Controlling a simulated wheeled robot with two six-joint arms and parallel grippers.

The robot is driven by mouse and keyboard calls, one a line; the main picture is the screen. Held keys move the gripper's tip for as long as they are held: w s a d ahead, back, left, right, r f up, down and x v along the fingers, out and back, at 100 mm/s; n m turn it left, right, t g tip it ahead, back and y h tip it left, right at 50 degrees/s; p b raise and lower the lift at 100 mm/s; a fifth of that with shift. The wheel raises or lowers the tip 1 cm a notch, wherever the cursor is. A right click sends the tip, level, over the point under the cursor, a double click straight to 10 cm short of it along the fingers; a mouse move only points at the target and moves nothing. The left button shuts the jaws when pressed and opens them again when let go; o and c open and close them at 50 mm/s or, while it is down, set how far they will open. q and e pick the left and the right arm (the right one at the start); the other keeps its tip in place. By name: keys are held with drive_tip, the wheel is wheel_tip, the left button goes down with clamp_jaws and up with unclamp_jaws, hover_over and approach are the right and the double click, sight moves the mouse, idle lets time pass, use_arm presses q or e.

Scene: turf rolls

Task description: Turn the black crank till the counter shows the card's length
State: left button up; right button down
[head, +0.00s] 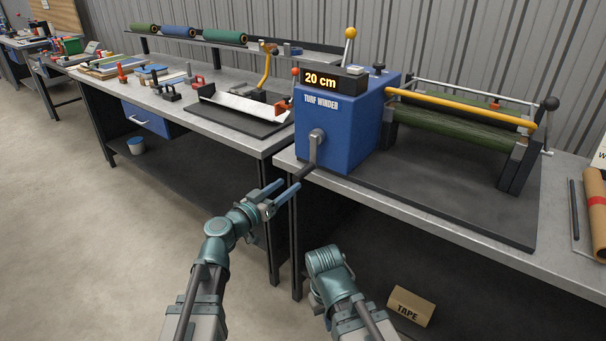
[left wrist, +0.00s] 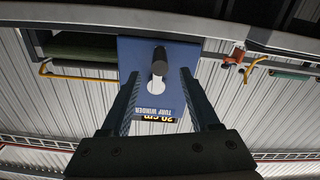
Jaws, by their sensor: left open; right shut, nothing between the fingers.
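The blue turf winder (head: 340,125) stands on the bench, and its counter (head: 335,81) shows "20 cm". Its crank has a grey arm (head: 316,148) hanging down from the hub and a black grip (head: 304,172) pointing towards me. My left gripper (head: 288,186) is open, with its fingertips close to the grip's near end. In the left wrist view the grip (left wrist: 159,62) appears between the two open fingers (left wrist: 158,85); contact cannot be told. My right arm shows at the lower middle, but its fingers are hidden. A white card is cut off at the right edge, its length unreadable.
A brown roll (head: 596,215) lies at the bench's right end. The left bench holds a tray (head: 240,106) and several tools.

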sight(303, 173)
use_arm(q)
drive_tip(key=x, duration=0.8)
drive_tip(key=shift+w+d, duration=0.15)
clamp_jaws()
idle(1.2)
